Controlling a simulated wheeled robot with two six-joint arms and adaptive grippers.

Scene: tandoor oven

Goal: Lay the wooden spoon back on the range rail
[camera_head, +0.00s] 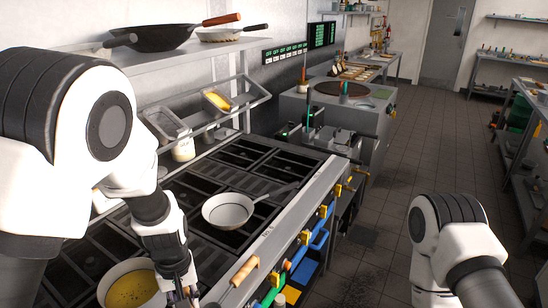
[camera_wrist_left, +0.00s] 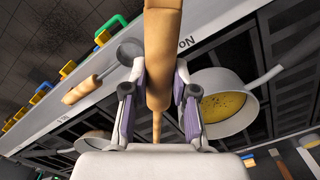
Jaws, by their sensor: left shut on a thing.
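My left gripper (camera_wrist_left: 158,78) is shut on a light wooden piece, the wooden spoon (camera_wrist_left: 162,35), which runs from the top edge of the left wrist view and narrows between and past the fingers. In the head view this gripper (camera_head: 180,292) is at the bottom edge, over the front of the range beside a pot; the spoon cannot be made out there. The range's front rail (camera_head: 290,222) is a pale metal ledge running away to the right; it also shows in the left wrist view (camera_wrist_left: 60,118). My right gripper is out of the head view; only its arm shows.
A pot of yellow food (camera_head: 108,283) stands left of the gripper. A white pan (camera_head: 228,210) sits on the burners. A wooden handle (camera_head: 244,270) lies at the front rail, above coloured knobs and handles. Farther along, the rail looks clear.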

